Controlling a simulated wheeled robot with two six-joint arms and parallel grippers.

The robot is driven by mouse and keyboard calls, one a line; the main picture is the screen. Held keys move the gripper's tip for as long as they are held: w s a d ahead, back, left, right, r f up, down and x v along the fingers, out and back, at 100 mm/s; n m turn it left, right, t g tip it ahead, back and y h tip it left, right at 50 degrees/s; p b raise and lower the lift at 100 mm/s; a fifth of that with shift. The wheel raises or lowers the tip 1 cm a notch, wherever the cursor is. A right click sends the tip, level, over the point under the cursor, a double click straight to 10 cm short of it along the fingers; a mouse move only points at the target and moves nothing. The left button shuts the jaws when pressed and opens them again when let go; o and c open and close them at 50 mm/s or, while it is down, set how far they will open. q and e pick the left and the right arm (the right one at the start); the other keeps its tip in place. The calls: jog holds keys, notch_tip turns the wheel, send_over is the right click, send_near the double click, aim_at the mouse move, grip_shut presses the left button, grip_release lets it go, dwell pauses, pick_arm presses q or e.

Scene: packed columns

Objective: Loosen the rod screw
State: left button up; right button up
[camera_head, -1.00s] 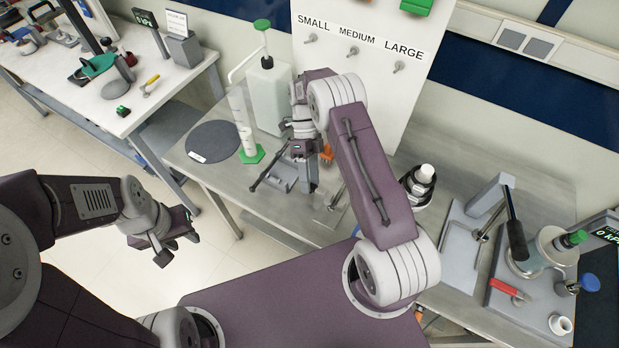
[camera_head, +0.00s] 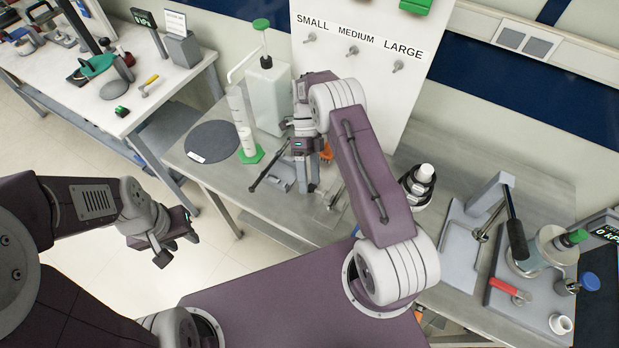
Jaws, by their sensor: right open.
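My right gripper (camera_head: 305,186) points down over the steel bench, open, beside a small grey fixture (camera_head: 283,178) with a dark rod or handle (camera_head: 266,168) slanting at its left. A thin upright metal rod on a flat base (camera_head: 334,197) stands just right of the gripper. I cannot make out which part is the rod screw; my gripper and arm hide part of this area. Nothing is visible between the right fingers. My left gripper (camera_head: 178,248) hangs over the floor, left of the bench, with its fingers apart and empty.
A white jug (camera_head: 267,98), a measuring cylinder (camera_head: 240,115) with a green base and a dark round mat (camera_head: 212,141) stand left of the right gripper. A white pegboard (camera_head: 350,70) is behind it. A dark-and-white bottle (camera_head: 420,182) and a lever press (camera_head: 480,215) stand to the right.

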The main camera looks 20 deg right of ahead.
jog(key=shift+w+r, duration=0.1)
jog(key=shift+w, duration=0.1)
jog(key=b+v, duration=0.1)
jog(key=v, duration=0.3)
jog(key=shift+w+b, duration=0.1)
jog(key=shift+b, duration=0.2)
jog(key=shift+p+v, duration=1.15)
jog(key=shift+v, duration=0.3)
jog(key=shift+r, duration=0.1)
